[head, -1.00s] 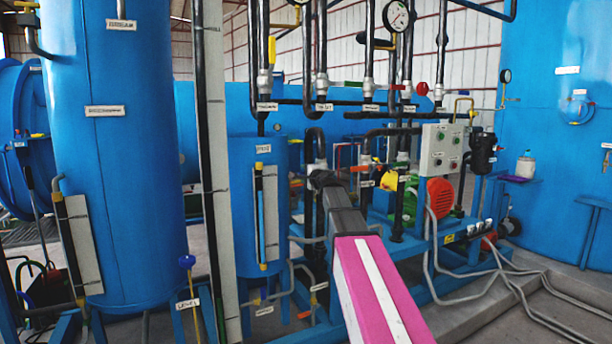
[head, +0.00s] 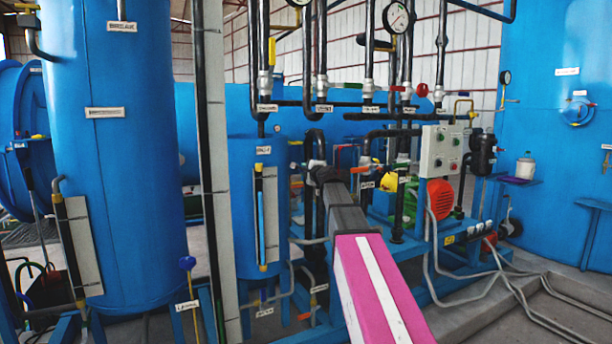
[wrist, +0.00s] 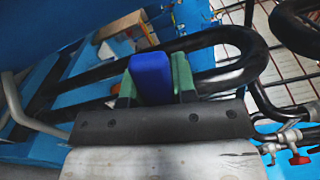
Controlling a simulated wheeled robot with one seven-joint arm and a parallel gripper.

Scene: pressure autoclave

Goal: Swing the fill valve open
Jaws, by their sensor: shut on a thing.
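In the wrist view, my gripper (wrist: 154,80) has its two green fingers on either side of a blue lever handle (wrist: 152,78). The fingers are shut on it. The handle stands in front of black looped piping. Its pivot and valve body are hidden, and no label on it can be read, so I cannot confirm from the label that it is the fill valve. In the head view, my arm reaches forward to the pipework right of the small blue tank (head: 245,220). The fingers and the held handle are hidden there.
Black pipes (wrist: 232,40) curve close around the gripper. A red-handled valve (wrist: 299,158) sits at the lower right of the wrist view. In the head view, a control box (head: 441,150) and red motor (head: 440,198) stand right of my arm.

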